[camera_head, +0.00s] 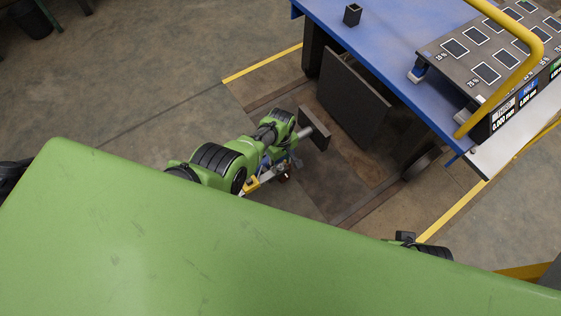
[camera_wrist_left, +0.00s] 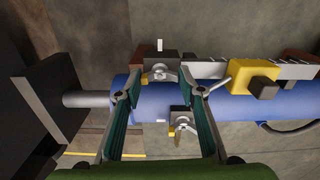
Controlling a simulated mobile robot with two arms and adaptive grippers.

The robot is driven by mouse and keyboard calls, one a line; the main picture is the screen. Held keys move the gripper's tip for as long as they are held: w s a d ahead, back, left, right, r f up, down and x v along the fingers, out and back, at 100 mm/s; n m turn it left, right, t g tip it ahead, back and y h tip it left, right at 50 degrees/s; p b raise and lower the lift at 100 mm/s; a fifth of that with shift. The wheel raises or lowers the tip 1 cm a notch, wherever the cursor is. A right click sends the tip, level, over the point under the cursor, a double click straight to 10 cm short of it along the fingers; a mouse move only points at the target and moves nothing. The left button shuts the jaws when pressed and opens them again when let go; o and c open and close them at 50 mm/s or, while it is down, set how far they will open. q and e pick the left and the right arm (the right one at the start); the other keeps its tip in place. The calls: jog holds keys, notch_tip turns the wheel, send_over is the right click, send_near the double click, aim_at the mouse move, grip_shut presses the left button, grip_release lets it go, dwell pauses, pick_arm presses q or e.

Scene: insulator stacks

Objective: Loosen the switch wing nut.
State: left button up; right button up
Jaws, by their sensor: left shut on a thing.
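In the left wrist view, a metal wing nut (camera_wrist_left: 160,74) sits on a dark block above a blue cylinder (camera_wrist_left: 228,104). The two teal fingers of my left gripper (camera_wrist_left: 161,82) close on it from both sides. I cannot tell from labels which one is the switch's. In the head view my left gripper (camera_head: 281,166) is small and partly hidden at the end of the green arm. My right gripper's jaws do not show.
A grey rod (camera_wrist_left: 85,100) runs from the cylinder to a dark plate (camera_wrist_left: 50,98). A yellow block (camera_wrist_left: 252,77) sits on a ruled rail beside the wing nut. A blue table (camera_head: 385,45) with a display panel (camera_head: 490,62) stands at right.

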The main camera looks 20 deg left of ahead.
aim_at(280, 164)
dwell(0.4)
pick_arm(q)
jog(key=o, duration=1.1)
jog(key=shift+r, duration=6)
